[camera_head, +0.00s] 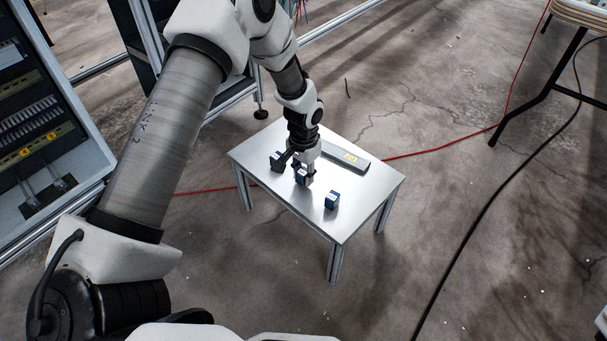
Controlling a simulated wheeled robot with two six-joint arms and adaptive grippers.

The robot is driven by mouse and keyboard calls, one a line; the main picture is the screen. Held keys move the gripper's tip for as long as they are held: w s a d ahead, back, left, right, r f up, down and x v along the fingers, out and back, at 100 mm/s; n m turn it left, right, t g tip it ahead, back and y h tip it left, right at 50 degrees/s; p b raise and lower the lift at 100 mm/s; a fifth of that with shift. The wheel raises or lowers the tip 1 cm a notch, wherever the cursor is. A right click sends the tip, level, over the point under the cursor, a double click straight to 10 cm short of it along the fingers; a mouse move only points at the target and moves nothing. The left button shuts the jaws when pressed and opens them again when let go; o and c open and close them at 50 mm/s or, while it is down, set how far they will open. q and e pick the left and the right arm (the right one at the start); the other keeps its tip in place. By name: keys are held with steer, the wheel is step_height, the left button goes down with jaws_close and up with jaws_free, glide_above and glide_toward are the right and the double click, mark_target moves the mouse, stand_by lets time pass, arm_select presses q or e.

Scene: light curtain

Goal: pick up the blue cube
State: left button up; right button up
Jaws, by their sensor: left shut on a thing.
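My left arm reaches in from the left, and my left gripper (303,171) points down over a small metal table (350,214). It is shut on a blue cube (302,177), which is partly covered by the fingers. I cannot tell whether the cube touches the tabletop or is slightly above it. A second blue cube (332,200) with a pale mark stands near the table's front right. A dark block (277,162) is at the left of the gripper, partly behind it. My right gripper is not in view.
A red cable (440,147) and a black cable (480,215) run over the concrete floor. An electrical cabinet (45,120) stands at the left. The table's right end is clear.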

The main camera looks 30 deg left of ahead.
mark_target(304, 171)
arm_select(q)
step_height(304, 171, up, 3)
steer(key=shift+r+p, duration=0.1)
steer(key=shift+p, duration=0.75)
steer(key=s+d+b, duration=0.2)
steer(key=s+d, duration=0.1)
steer(key=s, duration=0.4)
steer(key=s+d+b, duration=0.1)
steer(key=s+d, duration=0.2)
steer(key=s, duration=0.5)
steer(key=w+d+r+n+p, duration=0.15)
steer(key=w+r+p, duration=0.45)
steer(key=w+r, duration=0.65)
steer(key=w+d+r, duration=0.2)
steer(key=d+r, duration=0.2)
steer(key=d, duration=0.3)
step_height(304, 171, up, 29)
steer(key=s+p, duration=0.2)
steer(key=p, duration=3.6)
steer(key=shift+s+a+f, duration=0.15)
steer(key=shift+s+a, duration=0.15)
steer(key=shift+s, duration=0.05)
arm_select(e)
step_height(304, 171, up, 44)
